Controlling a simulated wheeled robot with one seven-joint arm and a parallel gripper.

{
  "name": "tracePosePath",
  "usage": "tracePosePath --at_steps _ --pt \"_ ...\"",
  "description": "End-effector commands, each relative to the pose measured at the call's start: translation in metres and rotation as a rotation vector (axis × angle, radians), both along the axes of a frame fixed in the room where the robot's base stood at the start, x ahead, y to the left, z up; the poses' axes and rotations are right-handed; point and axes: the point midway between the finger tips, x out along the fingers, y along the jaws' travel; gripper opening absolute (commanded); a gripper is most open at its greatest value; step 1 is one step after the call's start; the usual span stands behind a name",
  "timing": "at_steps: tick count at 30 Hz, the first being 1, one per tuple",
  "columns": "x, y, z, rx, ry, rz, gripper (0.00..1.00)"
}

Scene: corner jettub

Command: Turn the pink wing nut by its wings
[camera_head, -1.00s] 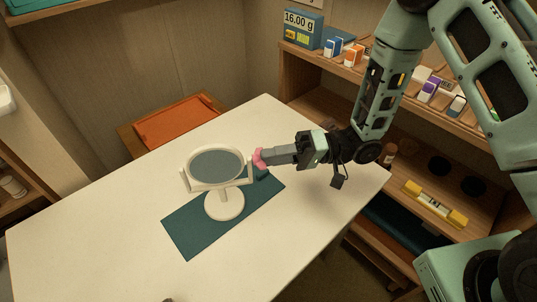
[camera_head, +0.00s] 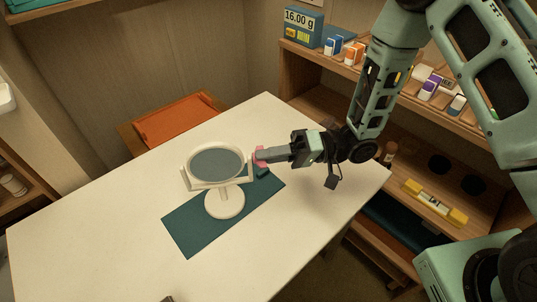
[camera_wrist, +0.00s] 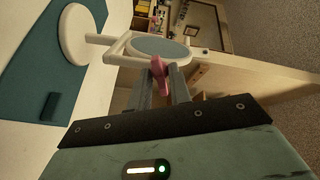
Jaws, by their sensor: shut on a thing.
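A pink wing nut (camera_wrist: 158,72) sits at the side of the white frame of a round tilting mirror (camera_head: 216,163). In the head view the wing nut (camera_head: 260,157) is at the mirror's right side, partly hidden by my fingers. My gripper (camera_head: 266,155) reaches in from the right and is shut on the wing nut. In the wrist view my two fingers (camera_wrist: 162,88) stand on either side of it. The mirror stands upright on its round white base (camera_head: 224,203), its glass tilted so that it faces largely upward.
The mirror stands on a dark green mat (camera_head: 190,236) on a white table (camera_head: 100,230). A small dark green block (camera_wrist: 50,106) lies on the mat. Wooden shelves (camera_head: 330,75) with small boxes stand behind my arm. The table's left part is clear.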

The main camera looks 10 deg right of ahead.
Motion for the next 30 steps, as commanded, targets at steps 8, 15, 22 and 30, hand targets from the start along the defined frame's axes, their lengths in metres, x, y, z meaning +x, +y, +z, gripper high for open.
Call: tracePosePath --at_steps 8,15,22,30 --pt "0.0004 -0.0006 -0.0011 0.013 -0.192 -0.001 0.00" --pt "0.0007 -0.0006 -0.0018 0.029 -0.419 -0.002 0.00" --pt "0.0007 -0.0005 -0.0024 0.044 -0.638 -0.002 0.00" --pt "0.0007 -0.0004 -0.0028 0.061 -0.881 -0.001 0.00"
